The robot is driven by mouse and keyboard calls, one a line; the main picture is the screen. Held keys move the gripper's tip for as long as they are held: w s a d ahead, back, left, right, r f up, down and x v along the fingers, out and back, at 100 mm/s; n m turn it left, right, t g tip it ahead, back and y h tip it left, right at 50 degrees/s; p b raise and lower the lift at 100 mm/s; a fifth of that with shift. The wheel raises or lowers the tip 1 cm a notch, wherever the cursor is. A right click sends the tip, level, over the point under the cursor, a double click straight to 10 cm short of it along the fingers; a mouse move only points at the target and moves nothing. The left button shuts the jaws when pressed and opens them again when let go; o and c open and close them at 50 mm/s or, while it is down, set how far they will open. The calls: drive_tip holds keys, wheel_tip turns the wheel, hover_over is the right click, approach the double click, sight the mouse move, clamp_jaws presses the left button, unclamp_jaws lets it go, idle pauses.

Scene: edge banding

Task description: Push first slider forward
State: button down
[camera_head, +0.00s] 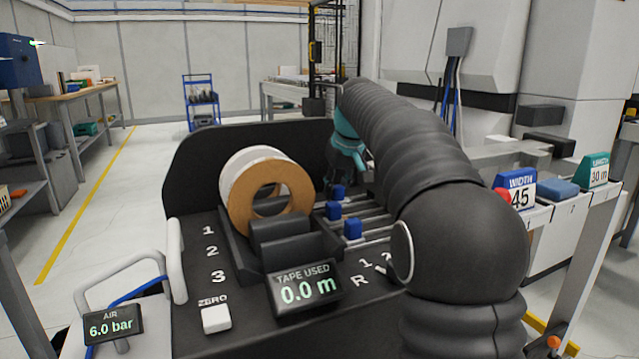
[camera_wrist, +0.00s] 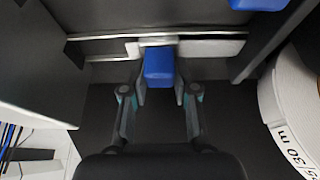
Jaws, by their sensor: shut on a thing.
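Three blue slider knobs sit on metal rails on the black machine's top in the head view: a far one (camera_head: 339,191), a middle one (camera_head: 334,210) and a near one (camera_head: 353,229). In the wrist view, one blue knob (camera_wrist: 158,66) sits between the fingers of my gripper (camera_wrist: 160,88), which is shut on it. Another blue knob (camera_wrist: 258,4) is cut off at the top right. In the head view my gripper (camera_head: 337,180) reaches down at the far knob; its fingertips are dark and hard to make out.
A white tape roll (camera_head: 250,185) with a brown core face stands left of the rails, and its edge shows at right in the wrist view (camera_wrist: 300,105). The display (camera_head: 305,287) reads 0.0 m. A WIDTH 45 sign (camera_head: 517,190) stands at right.

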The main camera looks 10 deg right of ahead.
sight(349, 199)
drive_tip(key=d, duration=0.2)
drive_tip(key=w+d, duration=0.1)
drive_tip(key=d, duration=0.1)
drive_tip(key=shift+d+p, duration=0.25)
drive_tip(key=shift+p, duration=0.1)
drive_tip(key=c, duration=1.2)
unclamp_jaws()
drive_tip(key=shift+d, duration=0.15)
drive_tip(key=shift+o, duration=0.2)
drive_tip(key=shift+a, duration=0.2)
drive_tip(key=v, duration=1.2)
